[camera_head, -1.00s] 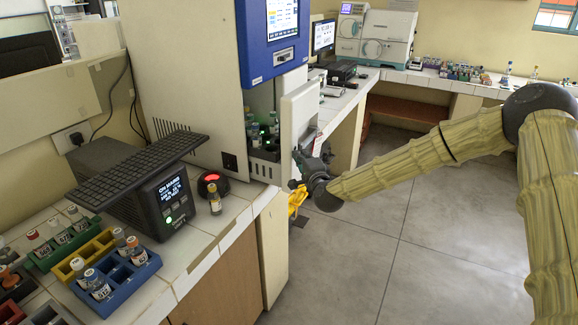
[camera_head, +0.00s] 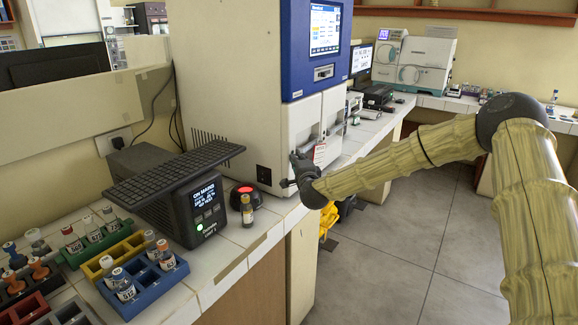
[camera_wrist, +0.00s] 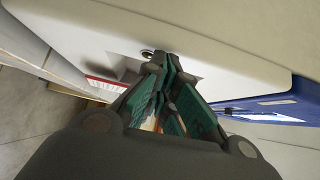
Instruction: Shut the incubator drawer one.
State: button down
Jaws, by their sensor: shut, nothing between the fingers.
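The incubator (camera_head: 235,90) stands on the counter with a blue upper panel (camera_head: 292,50) and white drawer fronts below it. The drawer front (camera_head: 303,116) at my gripper looks flush with the body, and no drawer contents show. My gripper (camera_head: 296,160) is at the lower part of the front. In the wrist view, my gripper (camera_wrist: 162,65) is shut and empty, its fingertips at the white drawer front (camera_wrist: 225,72) near a small round fitting (camera_wrist: 147,53). I cannot tell whether they touch it.
A blue tube rack (camera_head: 145,283) is at the counter's front.

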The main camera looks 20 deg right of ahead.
jog(key=shift+w+a+r, duration=0.1)
jog(key=shift+w, duration=0.05)
jog(key=shift+a+r, duration=0.1)
dwell(0.3)
